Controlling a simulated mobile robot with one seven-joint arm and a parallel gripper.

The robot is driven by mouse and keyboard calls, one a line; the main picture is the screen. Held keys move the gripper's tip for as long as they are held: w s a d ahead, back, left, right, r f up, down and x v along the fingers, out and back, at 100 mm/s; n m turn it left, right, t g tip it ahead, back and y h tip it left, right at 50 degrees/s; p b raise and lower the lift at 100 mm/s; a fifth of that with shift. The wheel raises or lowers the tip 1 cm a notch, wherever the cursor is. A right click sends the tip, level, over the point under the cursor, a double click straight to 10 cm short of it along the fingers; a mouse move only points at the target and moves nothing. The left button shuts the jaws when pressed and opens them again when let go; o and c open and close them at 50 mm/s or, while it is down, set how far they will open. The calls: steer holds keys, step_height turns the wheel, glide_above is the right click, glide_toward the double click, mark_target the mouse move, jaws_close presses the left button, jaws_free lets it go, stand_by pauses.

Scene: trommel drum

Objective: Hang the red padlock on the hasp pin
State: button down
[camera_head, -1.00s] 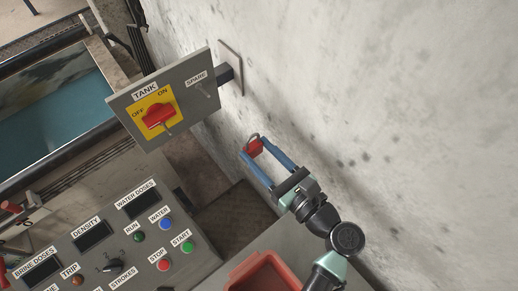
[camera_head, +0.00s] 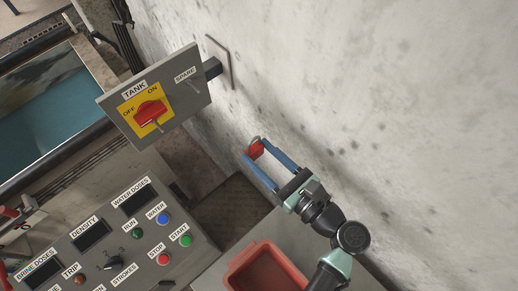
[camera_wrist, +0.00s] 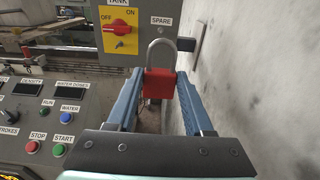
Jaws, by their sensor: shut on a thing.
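The red padlock (camera_head: 255,150) has a grey shackle that points up. My gripper (camera_head: 259,154) is shut on its body, with a blue finger on each side. In the wrist view the padlock (camera_wrist: 160,84) is upright between the fingers, in front of the grey switch panel (camera_wrist: 107,42). One small pin (camera_head: 160,128) is at the red TANK switch (camera_head: 150,112). Another pin (camera_head: 196,86) is under the SPARE label. In the head view the padlock is apart from both, below and right of the panel.
The concrete wall (camera_head: 400,90) runs close along the right of my arm. A control console (camera_head: 110,235) with buttons and displays is at the lower left. A red bin (camera_head: 238,266) stands below my gripper. A basin with blue-green content (camera_head: 60,105) is at the far left.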

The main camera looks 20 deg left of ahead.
steer(key=shift+s+d, duration=0.3)
steer(key=shift+d, duration=0.2)
steer(key=p+v, duration=0.2)
steer(key=v, duration=0.4)
steer(key=shift+p, duration=0.4)
steer(key=shift+w+a+f, duration=0.1)
steer(key=shift+f, duration=0.05)
stand_by(1.3)
